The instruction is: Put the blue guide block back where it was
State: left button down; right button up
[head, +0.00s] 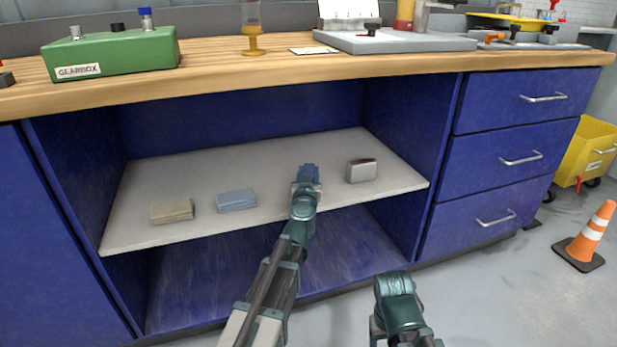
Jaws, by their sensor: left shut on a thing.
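My left gripper (306,184) reaches over the white shelf (280,155) inside the blue workbench and is shut on a blue block (308,171). The block shows just beyond the fingers, and its lower part is hidden by them. I cannot tell whether it touches the shelf. A paler grey-blue block (236,200) lies on the shelf to the left of the gripper. Part of my right arm shows at the bottom, but its gripper is not in view.
A tan block (172,211) lies at the shelf's left and a light grey block (361,171) stands to the gripper's right. The wooden top (220,72) overhangs the shelf. Side walls bound the opening. Blue drawers (520,155) stand to the right.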

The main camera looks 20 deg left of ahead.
pick_arm(q)
jog(key=shift+c, duration=2)
grip_release()
jog(key=shift+f, duration=0.1)
jog(key=shift+r, duration=0.25)
jog(key=v, duration=1.2)
jog(key=shift+f, duration=0.1)
